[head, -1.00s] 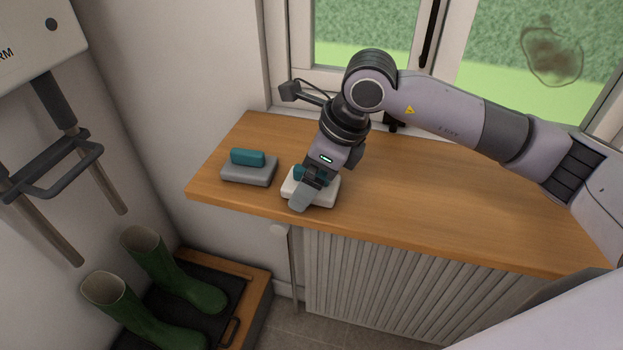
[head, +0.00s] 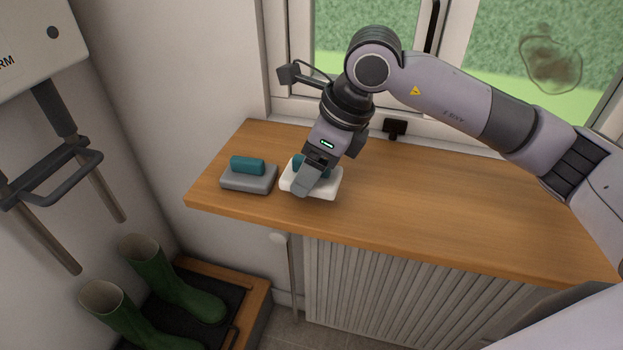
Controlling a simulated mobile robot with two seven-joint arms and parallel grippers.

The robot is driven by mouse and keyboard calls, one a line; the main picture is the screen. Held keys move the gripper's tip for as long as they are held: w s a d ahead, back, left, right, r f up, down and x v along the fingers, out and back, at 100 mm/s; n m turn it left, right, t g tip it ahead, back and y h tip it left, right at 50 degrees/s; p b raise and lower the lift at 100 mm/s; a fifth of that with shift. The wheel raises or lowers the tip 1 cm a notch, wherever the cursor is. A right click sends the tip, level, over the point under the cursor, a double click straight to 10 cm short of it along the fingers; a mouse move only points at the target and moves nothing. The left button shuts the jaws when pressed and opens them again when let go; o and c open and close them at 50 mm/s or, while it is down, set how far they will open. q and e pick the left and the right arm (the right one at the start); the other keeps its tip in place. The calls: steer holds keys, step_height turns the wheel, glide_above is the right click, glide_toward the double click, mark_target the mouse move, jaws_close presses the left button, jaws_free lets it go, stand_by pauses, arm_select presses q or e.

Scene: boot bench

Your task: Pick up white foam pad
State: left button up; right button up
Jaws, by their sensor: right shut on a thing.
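The white foam pad (head: 328,187) has a teal grip block (head: 298,161) on top, mostly hidden by my right gripper. My right gripper (head: 304,180) points down and is shut on the pad at its teal block. The pad is held roughly level just above the wooden bench top, near its front left part. The far finger is hidden behind the near one. My left gripper is out of view.
A grey pad (head: 247,180) with a teal block (head: 247,166) lies close by on the left. The wooden bench top (head: 440,205) is clear to the right. A window is behind. Green boots (head: 160,280) stand on a tray below left.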

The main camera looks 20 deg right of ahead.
step_height(320, 180, up, 16)
steer(key=shift+r+b, duration=0.2)
steer(key=shift+b, duration=0.2)
steer(key=o, duration=0.5)
steer(key=c, duration=0.4)
